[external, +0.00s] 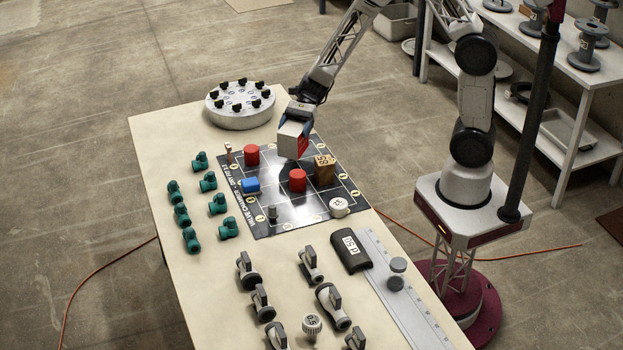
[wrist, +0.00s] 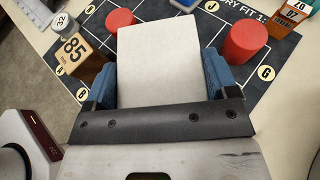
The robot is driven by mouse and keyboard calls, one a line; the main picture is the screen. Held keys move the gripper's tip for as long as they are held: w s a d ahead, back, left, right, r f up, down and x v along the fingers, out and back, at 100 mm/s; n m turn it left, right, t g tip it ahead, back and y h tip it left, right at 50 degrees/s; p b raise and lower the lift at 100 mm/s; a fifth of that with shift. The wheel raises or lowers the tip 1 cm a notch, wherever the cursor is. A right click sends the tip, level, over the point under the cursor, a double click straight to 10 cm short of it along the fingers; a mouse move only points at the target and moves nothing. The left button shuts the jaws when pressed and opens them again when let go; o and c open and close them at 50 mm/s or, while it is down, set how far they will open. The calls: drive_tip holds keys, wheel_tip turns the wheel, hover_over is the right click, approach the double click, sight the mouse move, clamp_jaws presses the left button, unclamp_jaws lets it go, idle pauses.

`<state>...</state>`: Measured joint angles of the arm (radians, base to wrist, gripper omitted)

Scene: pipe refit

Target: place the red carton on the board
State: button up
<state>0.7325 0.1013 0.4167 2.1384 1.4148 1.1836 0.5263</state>
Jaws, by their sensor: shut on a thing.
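My gripper (external: 297,112) is shut on a box-shaped carton (external: 291,140). The carton shows a pale face and a red side in the external view. In the wrist view, its pale face (wrist: 160,60) fills the space between the blue finger pads. It is held over the dark gridded board (external: 290,217), between the standing pieces; the gap beneath it is hard to judge. On the board stand two red cylinders, one far (external: 251,154) and one nearer (external: 298,180), a blue block (external: 250,185) and a wooden block marked 85 (external: 323,171).
A white round piece (external: 339,207) and a small grey piece (external: 272,213) stand near the board's front edge. Green fittings (external: 182,214) lie to the left, grey valves (external: 260,302) in front. A round grey carousel (external: 240,112) stands behind.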

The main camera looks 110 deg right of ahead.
drive_tip(key=shift+f, duration=0.1)
idle(0.3)
drive_tip(key=shift+f, duration=1.65)
drive_tip(key=shift+f, duration=0.2)
drive_tip(key=o, duration=1)
drive_tip(key=shift+r, duration=0.2)
drive_tip(key=shift+s+d+r, duration=0.15)
drive_tip(key=shift+s+d, duration=0.05)
drive_tip(key=shift+d, duration=0.1)
drive_tip(key=v, duration=1.1)
drive_tip(key=shift+s, duration=0.1)
